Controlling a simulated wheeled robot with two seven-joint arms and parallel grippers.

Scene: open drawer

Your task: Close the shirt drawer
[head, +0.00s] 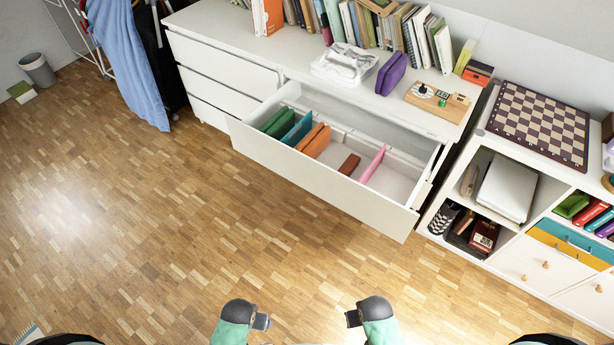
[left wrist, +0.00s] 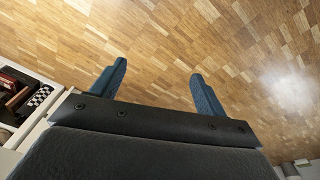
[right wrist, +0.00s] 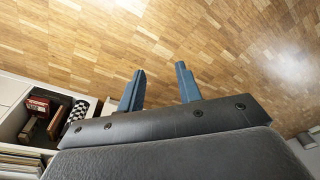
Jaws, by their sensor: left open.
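The shirt drawer (head: 318,182) is pulled well out of the white dresser (head: 240,35) in the head view. Folded items in green, teal, orange, brown and pink stand or lie inside it, with bare white floor at its right part. My left gripper (head: 262,322) and my right gripper (head: 352,319) are low in the head view, well apart from the drawer front. In the left wrist view the left gripper (left wrist: 158,80) has its fingers spread and empty. In the right wrist view the right gripper (right wrist: 160,80) also has a gap between its fingers and holds nothing.
Wooden floor (head: 150,220) lies clear before the drawer. A white shelf unit (head: 510,250) with a chessboard (head: 540,125) stands close to the drawer's right end. Books (head: 365,25), a purple case (head: 391,73) and a wooden board (head: 437,101) sit on the dresser top.

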